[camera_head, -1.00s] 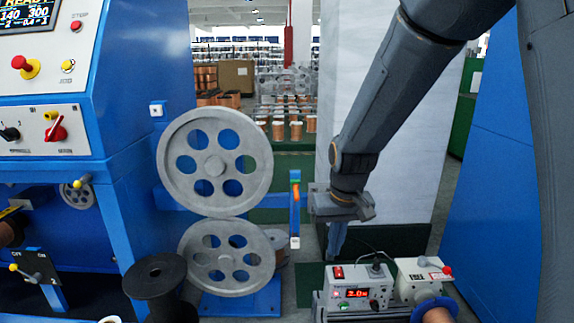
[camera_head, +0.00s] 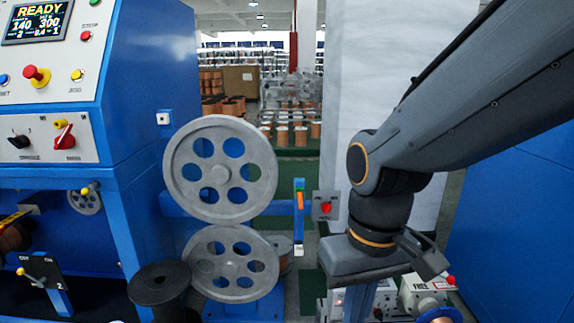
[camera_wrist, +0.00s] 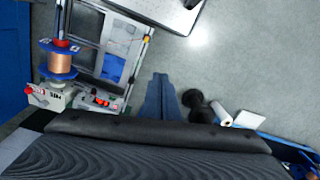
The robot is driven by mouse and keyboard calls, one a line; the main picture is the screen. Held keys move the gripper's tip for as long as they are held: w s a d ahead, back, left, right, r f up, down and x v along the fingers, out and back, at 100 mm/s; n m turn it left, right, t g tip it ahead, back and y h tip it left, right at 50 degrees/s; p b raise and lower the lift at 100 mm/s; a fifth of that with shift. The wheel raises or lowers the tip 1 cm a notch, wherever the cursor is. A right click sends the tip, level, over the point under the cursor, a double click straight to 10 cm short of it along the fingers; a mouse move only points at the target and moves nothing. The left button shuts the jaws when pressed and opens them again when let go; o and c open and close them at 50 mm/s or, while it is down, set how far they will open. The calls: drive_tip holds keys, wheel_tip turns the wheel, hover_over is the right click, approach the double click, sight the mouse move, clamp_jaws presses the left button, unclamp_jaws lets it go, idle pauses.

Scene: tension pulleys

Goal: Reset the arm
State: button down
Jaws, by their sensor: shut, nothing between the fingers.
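My gripper shows in the wrist view as two blue-grey fingers (camera_wrist: 161,98) close together, shut and empty, pointing away over the grey floor. In the head view my arm comes in from the right, and its wrist hangs over the instrument boxes. The gripper (camera_head: 361,302) is partly in sight below the wrist there. The upper grey pulley (camera_head: 219,174) and lower grey pulley (camera_head: 231,266) stand one above the other to the left of my arm. My gripper is apart from both.
The blue machine (camera_head: 140,100) with its READY screen fills the left. A black spool (camera_head: 159,284) stands before the pulleys. A red button (camera_head: 326,208) sits on a plate close left of my wrist. A copper spool (camera_wrist: 60,64) shows in the wrist view.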

drive_tip(key=d+r+m+p, duration=0.3)
drive_tip(key=d+r+p, duration=0.6)
drive_tip(key=p, duration=0.8)
drive_tip(key=shift+s+r+h, duration=0.15)
drive_tip(key=shift+r+h, duration=0.15)
drive_tip(key=shift+r, duration=0.35)
idle(1.0)
